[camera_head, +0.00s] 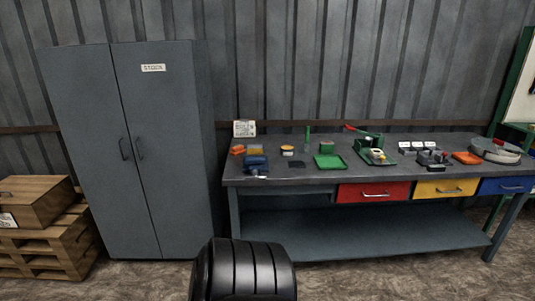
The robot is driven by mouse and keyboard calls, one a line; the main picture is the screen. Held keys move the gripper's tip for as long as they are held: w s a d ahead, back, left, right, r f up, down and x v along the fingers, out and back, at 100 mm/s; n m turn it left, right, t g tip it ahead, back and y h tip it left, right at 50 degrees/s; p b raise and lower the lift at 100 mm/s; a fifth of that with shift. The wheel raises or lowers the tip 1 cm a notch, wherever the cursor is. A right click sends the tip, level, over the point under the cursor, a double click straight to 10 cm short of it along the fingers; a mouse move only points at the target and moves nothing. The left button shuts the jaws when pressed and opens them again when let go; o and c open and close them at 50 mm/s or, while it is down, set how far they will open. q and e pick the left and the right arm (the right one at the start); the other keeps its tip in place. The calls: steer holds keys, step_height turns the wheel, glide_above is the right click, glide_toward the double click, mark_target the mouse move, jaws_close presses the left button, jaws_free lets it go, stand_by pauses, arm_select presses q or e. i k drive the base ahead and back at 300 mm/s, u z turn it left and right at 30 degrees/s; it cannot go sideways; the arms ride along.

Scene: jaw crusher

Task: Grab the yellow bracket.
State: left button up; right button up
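I cannot make out for sure which thing is the yellow bracket. A small yellowish part (377,154) shows at the green device on the bench's middle right. All are too small to tell their shape well. Neither of my grippers is in view.
The grey workbench (330,180) stands against the wall, with red (373,192), yellow (445,189) and blue (508,186) drawers. A green tray (329,162) lies on it. A tall grey cabinet (150,190) stands left of it, beside a wooden crate (36,202) on pallets.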

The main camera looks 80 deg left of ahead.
mark_target(252, 149)
steer(key=u, duration=0.4)
steer(key=i, duration=1.4)
steer(key=u, duration=0.85)
steer(key=i, duration=1.45)
steer(key=u, duration=1.65)
steer(key=i, duration=1)
steer(key=u, duration=0.85)
